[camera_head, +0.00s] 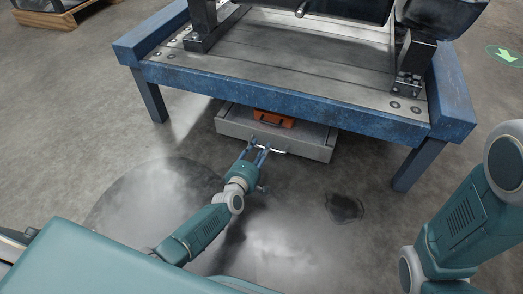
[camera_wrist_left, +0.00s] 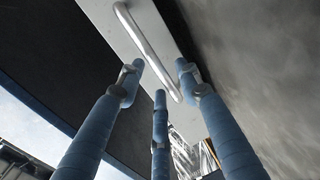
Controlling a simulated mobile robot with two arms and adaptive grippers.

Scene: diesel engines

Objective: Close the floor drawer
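The floor drawer (camera_head: 312,152) is a grey, shallow drawer low under the blue workbench. It is pulled out, with part of its inside showing and an orange case (camera_head: 273,119) in it. Its bar handle (camera_head: 279,152) is on the front face. My left gripper (camera_head: 260,151) is at the handle. In the left wrist view, its blue fingers (camera_wrist_left: 158,76) are spread apart around the handle (camera_wrist_left: 148,48), close to the pale drawer front (camera_wrist_left: 164,34). Contact cannot be told. My right arm shows at the right; its gripper is out of view.
The blue workbench (camera_head: 290,96) carries a dark engine (camera_head: 345,8) and its legs stand either side of the drawer. A dark stain (camera_head: 344,208) lies on the floor. A wooden pallet (camera_head: 50,18) is at the far left. The floor in front of the drawer is otherwise clear.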

